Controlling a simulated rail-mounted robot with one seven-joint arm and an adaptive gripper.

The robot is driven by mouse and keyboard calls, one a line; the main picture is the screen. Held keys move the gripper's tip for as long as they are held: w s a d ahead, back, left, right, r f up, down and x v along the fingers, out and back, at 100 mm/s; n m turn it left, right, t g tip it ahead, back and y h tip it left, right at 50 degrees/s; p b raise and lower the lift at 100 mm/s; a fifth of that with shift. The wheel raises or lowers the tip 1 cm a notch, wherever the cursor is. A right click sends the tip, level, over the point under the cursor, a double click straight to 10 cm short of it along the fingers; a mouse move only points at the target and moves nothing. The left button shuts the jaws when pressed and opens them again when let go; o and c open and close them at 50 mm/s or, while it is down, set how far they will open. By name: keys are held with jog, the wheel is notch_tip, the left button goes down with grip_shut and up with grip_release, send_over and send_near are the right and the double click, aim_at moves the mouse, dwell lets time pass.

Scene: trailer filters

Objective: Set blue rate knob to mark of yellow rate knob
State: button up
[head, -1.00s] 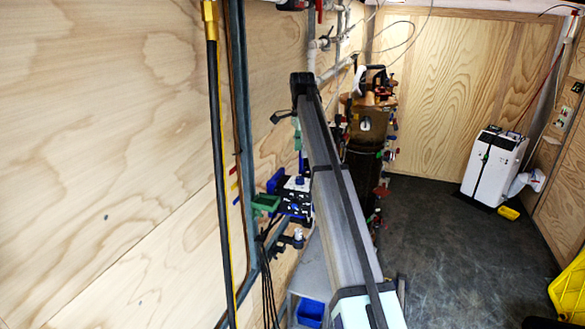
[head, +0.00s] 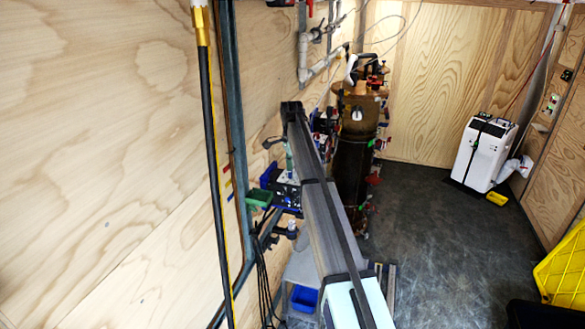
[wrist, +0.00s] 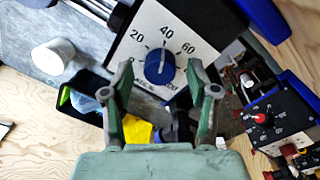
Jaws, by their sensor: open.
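In the wrist view, a blue knob (wrist: 160,68) sits on a white dial plate (wrist: 150,30) with the marks 20, 40 and 60 readable. The numbers beyond 60 are partly cut off by the finger. My gripper (wrist: 160,80) is open, with one finger on each side of the blue knob and gaps between fingers and knob. No yellow knob's mark is readable.
A dark device with a red knob (wrist: 261,118) stands at the right in the wrist view. A white cylinder (wrist: 53,57) is at the left. In the head view, a tall brown column (head: 355,150) stands beyond my arm, with open floor (head: 430,230) to the right.

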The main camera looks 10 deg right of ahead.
jog(key=shift+f, duration=0.25)
grip_shut()
jog(key=shift+n, duration=0.3)
jog(key=n+b, duration=0.2)
jog(key=n, duration=0.2)
jog(key=shift+f+n+b, duration=0.1)
jog(key=shift+n+b, duration=0.2)
jog(key=shift+a+n+b, duration=0.1)
jog(key=shift+n+b, duration=0.6)
jog(key=shift+n, duration=1.5)
